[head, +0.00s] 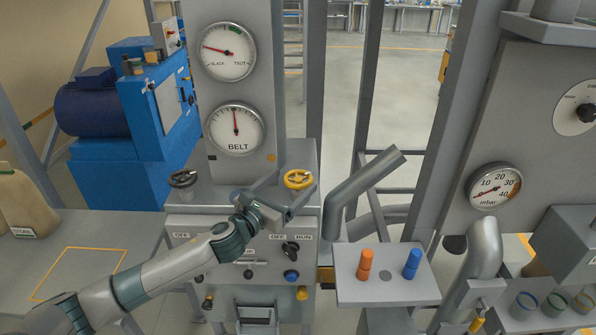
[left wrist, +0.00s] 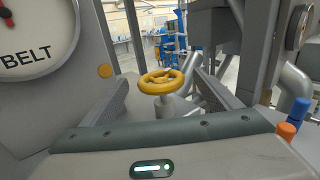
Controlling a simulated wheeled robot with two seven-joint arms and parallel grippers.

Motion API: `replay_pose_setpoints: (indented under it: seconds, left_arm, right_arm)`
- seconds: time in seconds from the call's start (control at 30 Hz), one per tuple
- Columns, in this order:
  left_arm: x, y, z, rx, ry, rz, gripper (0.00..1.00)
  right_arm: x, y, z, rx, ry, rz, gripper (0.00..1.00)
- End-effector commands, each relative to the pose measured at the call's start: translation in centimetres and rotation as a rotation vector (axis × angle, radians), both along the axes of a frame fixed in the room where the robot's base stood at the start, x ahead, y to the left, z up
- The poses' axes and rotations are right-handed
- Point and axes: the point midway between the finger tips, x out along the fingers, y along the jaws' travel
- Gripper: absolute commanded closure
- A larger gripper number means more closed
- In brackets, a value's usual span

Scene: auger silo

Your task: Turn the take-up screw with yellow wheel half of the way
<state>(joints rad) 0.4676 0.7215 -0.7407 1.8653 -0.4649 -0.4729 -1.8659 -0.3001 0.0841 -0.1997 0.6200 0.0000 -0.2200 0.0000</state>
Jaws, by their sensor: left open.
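The take-up screw's yellow wheel (head: 299,180) sits on top of the grey cabinet, below the BELT gauge. My left gripper (head: 291,187) is open and comes in from the lower left in the head view. Its two fingers (left wrist: 166,92) spread to the left and right of the wheel, with visible gaps on both sides. I cannot tell exactly how far the fingertips reach past the wheel. My right gripper is not in view.
A dark handwheel (head: 183,179) stands left of the yellow one. The SLACK/TAUT gauge (head: 228,52) and BELT gauge (head: 235,128) are on the panel behind. A slanted grey pipe (head: 362,190) rises to the right, near a shelf with orange (head: 365,265) and blue (head: 412,263) pegs.

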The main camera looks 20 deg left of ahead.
Motion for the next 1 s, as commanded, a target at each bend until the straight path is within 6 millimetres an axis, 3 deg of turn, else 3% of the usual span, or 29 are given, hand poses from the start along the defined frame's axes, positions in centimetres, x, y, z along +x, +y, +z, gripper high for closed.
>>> replay_pose_setpoints:
  seconds: [0.3,0.73,0.9,1.0]
  left_arm:
    - [3.5,-1.1,0.2,-0.001,-0.001,0.001,0.16]
    - [4.0,-1.2,0.0,0.000,0.000,-0.001,0.16]
    - [3.9,-1.2,0.0,0.000,0.000,0.000,0.57]
    - [3.9,-1.2,0.0,0.000,0.000,0.000,0.58]
  right_arm:
    - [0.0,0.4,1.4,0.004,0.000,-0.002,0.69]
    - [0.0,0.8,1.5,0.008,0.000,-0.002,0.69]
    - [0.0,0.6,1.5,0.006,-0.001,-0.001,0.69]
    - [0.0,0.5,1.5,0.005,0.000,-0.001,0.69]
